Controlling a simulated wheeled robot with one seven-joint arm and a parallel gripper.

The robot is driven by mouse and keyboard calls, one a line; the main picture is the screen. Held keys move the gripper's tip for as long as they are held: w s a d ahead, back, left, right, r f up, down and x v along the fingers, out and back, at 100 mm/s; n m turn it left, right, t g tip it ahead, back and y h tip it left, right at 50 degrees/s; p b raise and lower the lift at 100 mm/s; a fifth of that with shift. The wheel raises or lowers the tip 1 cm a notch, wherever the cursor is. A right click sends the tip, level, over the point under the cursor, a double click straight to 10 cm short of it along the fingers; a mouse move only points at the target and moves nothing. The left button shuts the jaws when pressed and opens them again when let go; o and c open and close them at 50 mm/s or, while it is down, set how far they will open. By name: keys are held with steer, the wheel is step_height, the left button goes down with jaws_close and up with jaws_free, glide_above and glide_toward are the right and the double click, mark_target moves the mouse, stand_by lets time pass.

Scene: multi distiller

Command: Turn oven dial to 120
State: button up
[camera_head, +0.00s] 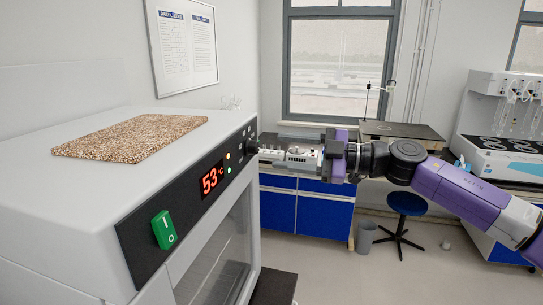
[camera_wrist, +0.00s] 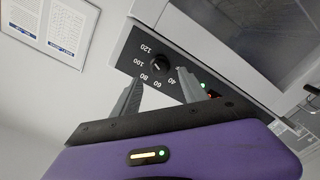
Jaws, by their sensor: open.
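The white oven (camera_head: 80,190) fills the left of the head view. Its black dial (camera_wrist: 159,65) sits on the dark panel in the wrist view, with numbers 40, 60, 80, 100 and 120 around it. The dial also shows at the panel's far end in the head view (camera_head: 252,147). Which number its mark faces is too small to tell. My gripper (camera_wrist: 160,78) is open, with one finger on each side of the dial in the picture. No contact can be made out. In the head view, my gripper reaches the dial from the right.
The oven's red display (camera_head: 212,177) reads 53 °C, with small indicator lights beside it. A green switch (camera_head: 164,229) sits nearer on the panel. A speckled board (camera_head: 130,137) lies on the oven top. A blue bench (camera_head: 305,208) and a stool (camera_head: 405,203) stand behind.

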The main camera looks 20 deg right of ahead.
steer(key=shift+v, duration=1.2)
